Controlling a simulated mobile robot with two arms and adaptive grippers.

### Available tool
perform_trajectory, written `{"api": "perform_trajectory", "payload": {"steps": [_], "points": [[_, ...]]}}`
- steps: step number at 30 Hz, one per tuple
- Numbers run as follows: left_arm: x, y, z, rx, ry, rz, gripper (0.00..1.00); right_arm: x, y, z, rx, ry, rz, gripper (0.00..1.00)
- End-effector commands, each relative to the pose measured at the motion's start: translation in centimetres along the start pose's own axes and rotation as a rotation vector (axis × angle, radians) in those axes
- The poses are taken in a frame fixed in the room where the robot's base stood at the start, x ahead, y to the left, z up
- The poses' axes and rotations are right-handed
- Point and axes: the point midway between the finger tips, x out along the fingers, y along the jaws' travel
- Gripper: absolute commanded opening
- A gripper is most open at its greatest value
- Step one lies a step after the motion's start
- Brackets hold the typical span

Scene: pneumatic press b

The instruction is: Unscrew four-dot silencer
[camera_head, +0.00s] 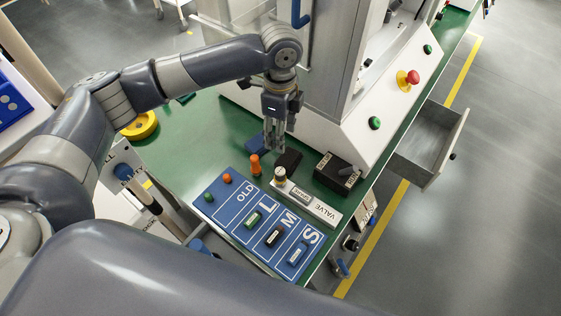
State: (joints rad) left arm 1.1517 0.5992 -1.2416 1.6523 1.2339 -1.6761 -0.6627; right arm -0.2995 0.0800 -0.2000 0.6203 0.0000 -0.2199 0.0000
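My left gripper (275,146) points down over the green bench, just behind and above the valve. Its two fingers look slightly apart, with nothing visible between them. A small upright cylindrical fitting, apparently the silencer (280,174), stands at the left end of the pale block labelled VALVE (318,208). The fingertips appear apart from it. Dots on the fitting are too small to make out. A small orange cylindrical piece (255,165) stands to its left. My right gripper is not in view.
A blue board (228,213) marked OLD, L, M and S holds several small parts in front. A black box (338,174) stands right of the valve. The press housing (372,110) rises behind, with an open drawer (430,142) at right. A yellow roll (140,126) lies left.

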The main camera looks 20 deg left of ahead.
Motion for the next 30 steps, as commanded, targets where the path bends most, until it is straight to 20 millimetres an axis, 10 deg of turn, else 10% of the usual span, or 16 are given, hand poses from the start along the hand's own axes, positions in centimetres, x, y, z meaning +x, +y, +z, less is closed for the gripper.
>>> {"api": "perform_trajectory", "payload": {"steps": [1, 9, 17, 30], "points": [[3.3, 0.0, 0.0, 0.000, 0.000, 0.001, 0.48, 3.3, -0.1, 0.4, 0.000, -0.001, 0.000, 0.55], [8.0, 0.0, 0.0, 0.000, 0.000, 0.000, 0.48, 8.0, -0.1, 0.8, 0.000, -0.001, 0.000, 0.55], [9.2, 0.0, 0.0, -0.001, -0.001, 0.002, 0.48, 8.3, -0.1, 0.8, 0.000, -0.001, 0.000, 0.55], [16.6, 0.1, 0.0, 0.000, 0.000, 0.002, 0.48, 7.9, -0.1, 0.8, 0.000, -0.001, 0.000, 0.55]]}}
